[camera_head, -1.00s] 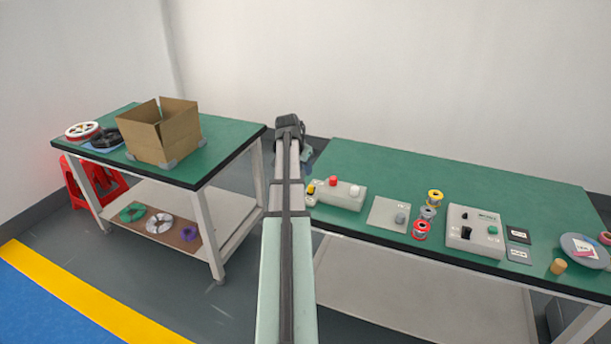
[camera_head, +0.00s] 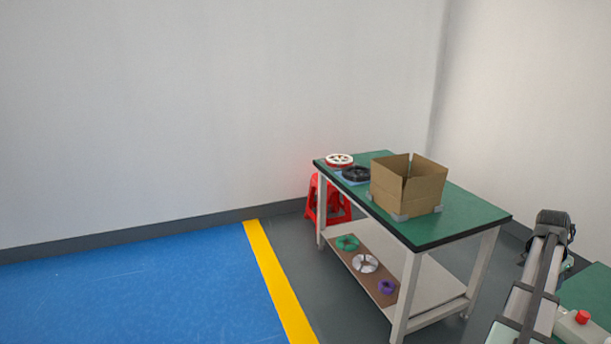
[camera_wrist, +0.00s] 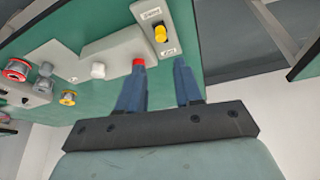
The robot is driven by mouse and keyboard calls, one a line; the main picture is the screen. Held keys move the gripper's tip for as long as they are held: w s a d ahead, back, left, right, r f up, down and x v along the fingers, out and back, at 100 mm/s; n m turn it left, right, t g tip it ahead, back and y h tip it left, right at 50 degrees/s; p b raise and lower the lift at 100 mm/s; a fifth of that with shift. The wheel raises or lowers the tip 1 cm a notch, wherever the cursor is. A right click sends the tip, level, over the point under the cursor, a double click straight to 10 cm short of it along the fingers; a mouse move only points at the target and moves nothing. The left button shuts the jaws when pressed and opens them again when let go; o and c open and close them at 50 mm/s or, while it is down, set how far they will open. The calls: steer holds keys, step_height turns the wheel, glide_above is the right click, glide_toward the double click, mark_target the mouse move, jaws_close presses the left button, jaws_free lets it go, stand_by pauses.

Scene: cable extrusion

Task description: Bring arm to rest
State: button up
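My arm (camera_head: 528,298) reaches up from the bottom right of the head view, beside the right green table. Its fingers cannot be made out in that view. In the wrist view my gripper (camera_wrist: 160,68) has its two blue fingers apart, with nothing held between them. Behind the fingers are a grey control box (camera_wrist: 112,50) with a red button (camera_wrist: 138,65) and a panel with a yellow button (camera_wrist: 160,34). The left fingertip overlaps the red button in the picture; I cannot tell whether they touch.
A green-topped table (camera_head: 458,222) holds an open cardboard box (camera_head: 408,190), a red-and-white reel (camera_head: 339,160) and a black reel (camera_head: 356,174). A red stool (camera_head: 330,203) stands behind it. The blue floor (camera_head: 150,290) at left is clear. Several spools sit at left in the wrist view.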

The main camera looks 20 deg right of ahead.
steer(key=w+a+f+n+y, duration=0.2)
steer(key=w+a+f+n, duration=0.15)
steer(key=a+f, duration=0.85)
steer(key=w+a+f+n+y, duration=0.15)
steer(key=a+f+n, duration=0.25)
steer(key=a+f, duration=0.85)
steer(key=w+a+f+n+y, duration=0.1)
steer(key=w+a+f+n, duration=0.25)
steer(key=a+f, duration=0.85)
steer(key=s+a+f+n+g, duration=0.2)
steer(key=s+a+f, duration=0.3)
steer(key=a, duration=0.6)
steer(key=s+a+f+n+g, duration=0.2)
steer(key=s+a+f+n, duration=0.2)
steer(key=a, duration=0.8)
steer(key=s+a+f+n+g, duration=0.2)
steer(key=s+a+f, duration=0.4)
steer(key=a, duration=0.5)
steer(key=shift+s+a+f+n, duration=0.3)
steer(key=shift+s+n, duration=0.3)
steer(key=shift+s, duration=0.35)
